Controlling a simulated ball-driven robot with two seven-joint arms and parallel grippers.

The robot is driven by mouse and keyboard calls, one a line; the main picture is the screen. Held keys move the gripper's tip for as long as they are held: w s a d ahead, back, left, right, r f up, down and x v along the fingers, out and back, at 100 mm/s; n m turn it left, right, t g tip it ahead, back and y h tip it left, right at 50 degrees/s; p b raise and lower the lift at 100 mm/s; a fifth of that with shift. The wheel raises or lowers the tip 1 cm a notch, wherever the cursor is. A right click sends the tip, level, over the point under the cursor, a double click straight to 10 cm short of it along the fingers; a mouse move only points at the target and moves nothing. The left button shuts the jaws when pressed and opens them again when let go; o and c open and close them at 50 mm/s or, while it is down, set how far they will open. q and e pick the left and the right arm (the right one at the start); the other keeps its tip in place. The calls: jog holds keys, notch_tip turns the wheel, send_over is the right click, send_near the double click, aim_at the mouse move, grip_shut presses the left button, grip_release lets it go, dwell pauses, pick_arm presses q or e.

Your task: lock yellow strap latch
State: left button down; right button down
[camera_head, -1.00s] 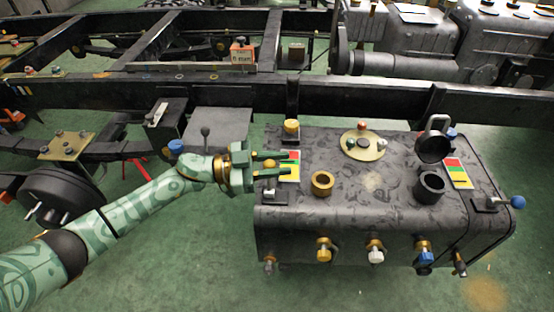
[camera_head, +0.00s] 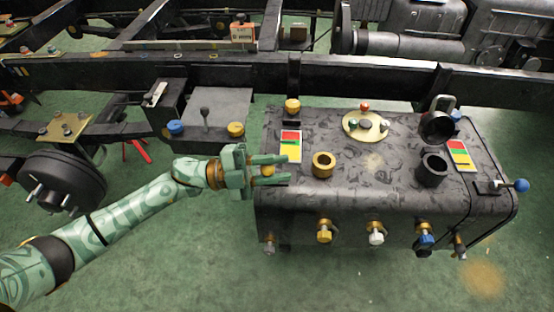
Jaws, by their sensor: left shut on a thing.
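My left gripper (camera_head: 270,170) reaches in from the left to the tank's left end. Its two fingers are shut on the yellow knob (camera_head: 267,170) of the yellow strap latch, which shows as a small patch between them. The fingers hide most of the latch lever and its base. The latch sits at the left end of the dark tank (camera_head: 350,192), near a red, yellow and green label (camera_head: 291,145). My right gripper is not in view.
A blue-knobbed latch (camera_head: 521,185) sticks out at the tank's right end. A brass ring (camera_head: 323,164), a black filler neck (camera_head: 432,169) with a raised cap (camera_head: 437,126), and a brass disc (camera_head: 365,125) stand on top.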

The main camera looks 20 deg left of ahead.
pick_arm(q)
jog(key=shift+s+d+f+m, duration=0.1)
jog(key=shift+s+f+m, duration=0.35)
jog(key=shift+m, duration=0.45)
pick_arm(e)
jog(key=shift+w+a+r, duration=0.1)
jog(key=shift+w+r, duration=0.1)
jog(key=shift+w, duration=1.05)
pick_arm(q)
jog(key=c, duration=1.1)
grip_release()
jog(key=shift+c, duration=0.2)
jog(key=shift+r, duration=0.1)
jog(key=v, duration=1.6)
jog(key=shift+a+p, duration=0.25)
jog(key=shift+p, duration=0.1)
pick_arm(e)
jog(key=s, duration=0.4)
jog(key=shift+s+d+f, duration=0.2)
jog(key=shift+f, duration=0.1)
pick_arm(q)
jog(key=shift+w, duration=0.1)
